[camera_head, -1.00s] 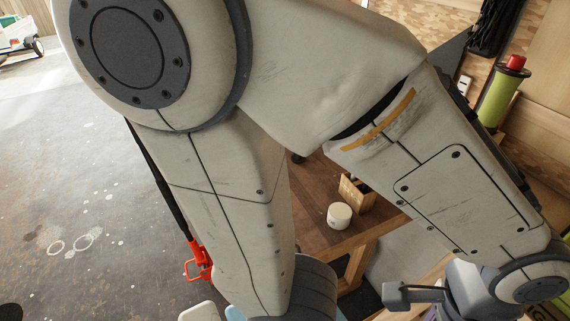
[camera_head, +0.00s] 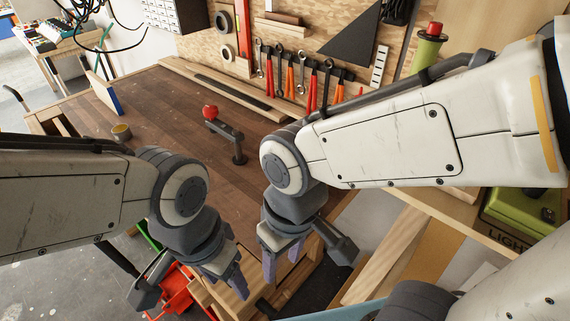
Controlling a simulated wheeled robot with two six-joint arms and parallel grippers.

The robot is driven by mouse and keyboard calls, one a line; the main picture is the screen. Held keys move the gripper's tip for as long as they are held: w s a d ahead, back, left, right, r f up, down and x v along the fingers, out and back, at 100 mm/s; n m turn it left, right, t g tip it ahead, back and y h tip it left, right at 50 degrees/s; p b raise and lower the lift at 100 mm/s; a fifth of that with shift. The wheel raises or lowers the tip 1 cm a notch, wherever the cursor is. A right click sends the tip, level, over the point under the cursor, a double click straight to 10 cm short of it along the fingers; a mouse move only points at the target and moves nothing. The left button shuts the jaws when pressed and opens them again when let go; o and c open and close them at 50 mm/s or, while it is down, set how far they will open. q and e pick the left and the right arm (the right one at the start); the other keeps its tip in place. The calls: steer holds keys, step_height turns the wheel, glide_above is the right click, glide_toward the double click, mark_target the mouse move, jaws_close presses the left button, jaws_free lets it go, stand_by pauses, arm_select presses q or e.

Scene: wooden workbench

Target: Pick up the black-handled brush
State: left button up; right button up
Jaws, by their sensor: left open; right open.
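I cannot make out a black-handled brush in the head view; my arms hide parts of the bench and the space below it. My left gripper (camera_head: 228,285) points down at the bench's near edge, with its fingers apart and nothing seen between them. My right gripper (camera_head: 278,278) hangs just to its right, also pointing down, open and with nothing seen in it.
The brown wooden bench (camera_head: 165,110) is mostly clear. It carries a grey tool with a red knob (camera_head: 211,112), a small round container (camera_head: 121,131) and long planks (camera_head: 190,72) along the back. Wrenches and red-handled tools (camera_head: 290,80) hang behind. A red item (camera_head: 172,285) is below left.

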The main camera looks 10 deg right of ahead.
steer(key=w+d+r+m+p, duration=0.2)
steer(key=w+r+m+p, duration=0.15)
steer(key=w, duration=0.65)
steer(key=w+d+r+m+p, duration=0.3)
steer(key=w+m+p, duration=0.15)
steer(key=w, duration=0.45)
steer(key=w+d+m+h+p, duration=0.1)
steer(key=w+d+m+p, duration=0.1)
steer(key=w+d+m, duration=0.55)
steer(key=shift+n, duration=0.85)
steer(key=f, duration=0.1)
steer(key=w+d+f, duration=0.1)
steer(key=f, duration=0.1)
steer(key=f+p, duration=0.1)
steer(key=f, duration=0.1)
steer(key=shift+w+d+f, duration=0.1)
steer(key=shift+w+d, duration=0.15)
steer(key=shift+d, duration=0.15)
steer(key=f, duration=0.1)
steer(key=f+p, duration=0.1)
steer(key=f, duration=0.1)
steer(key=f+p, duration=0.1)
steer(key=shift+s+d+f, duration=0.1)
steer(key=shift+d+f, duration=0.2)
steer(key=shift+f, duration=0.55)
jaws_close()
